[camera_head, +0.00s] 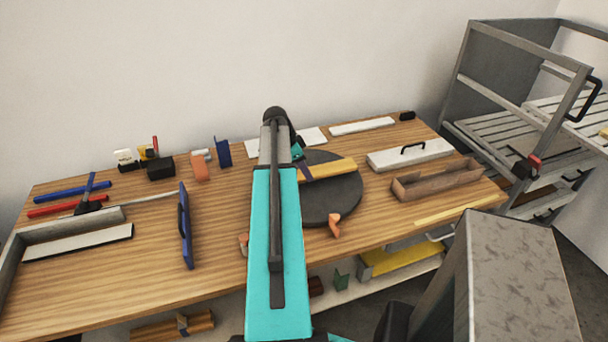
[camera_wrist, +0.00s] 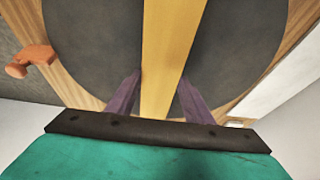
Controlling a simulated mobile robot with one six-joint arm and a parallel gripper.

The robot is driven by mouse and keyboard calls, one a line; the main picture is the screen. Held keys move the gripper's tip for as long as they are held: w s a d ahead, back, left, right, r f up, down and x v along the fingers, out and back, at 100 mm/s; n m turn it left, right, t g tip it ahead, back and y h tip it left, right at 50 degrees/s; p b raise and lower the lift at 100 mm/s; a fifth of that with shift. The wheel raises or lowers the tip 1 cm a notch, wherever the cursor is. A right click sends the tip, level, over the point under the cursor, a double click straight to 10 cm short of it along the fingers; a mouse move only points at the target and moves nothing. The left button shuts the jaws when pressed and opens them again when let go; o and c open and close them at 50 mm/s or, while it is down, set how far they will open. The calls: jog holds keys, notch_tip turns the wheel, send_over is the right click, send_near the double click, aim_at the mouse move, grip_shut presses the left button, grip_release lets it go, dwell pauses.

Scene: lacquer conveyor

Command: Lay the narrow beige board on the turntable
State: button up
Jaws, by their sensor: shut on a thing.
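A narrow beige-yellow board (camera_head: 330,169) lies across the round dark turntable (camera_head: 342,205), toward its far side. In the wrist view the board (camera_wrist: 168,50) runs lengthwise over the middle of the turntable (camera_wrist: 95,35). My gripper (camera_wrist: 160,88) is shut on the board, with a purple finger at each side. In the head view my gripper (camera_head: 302,172) is at the board's left end, partly hidden by my arm. I cannot tell whether the board touches the turntable. My turquoise arm hides the turntable's left side.
Orange clamps (camera_head: 335,225) stand at the turntable's edge. A white board with a black handle (camera_head: 410,154) and an open brown trough (camera_head: 437,180) lie to the right. A pale yellow strip (camera_head: 447,214) lies along the front edge. A blue panel (camera_head: 185,225) stands left.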

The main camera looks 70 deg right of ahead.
jog(key=shift+f+p, duration=0.45)
jog(key=shift+f, duration=0.75)
jog(key=shift+f, duration=0.15)
jog(key=o, duration=1.2)
jog(key=shift+r, duration=0.25)
jog(key=shift+b+v, duration=1.5)
jog(key=shift+v, duration=4.4)
jog(key=shift+a, duration=0.1)
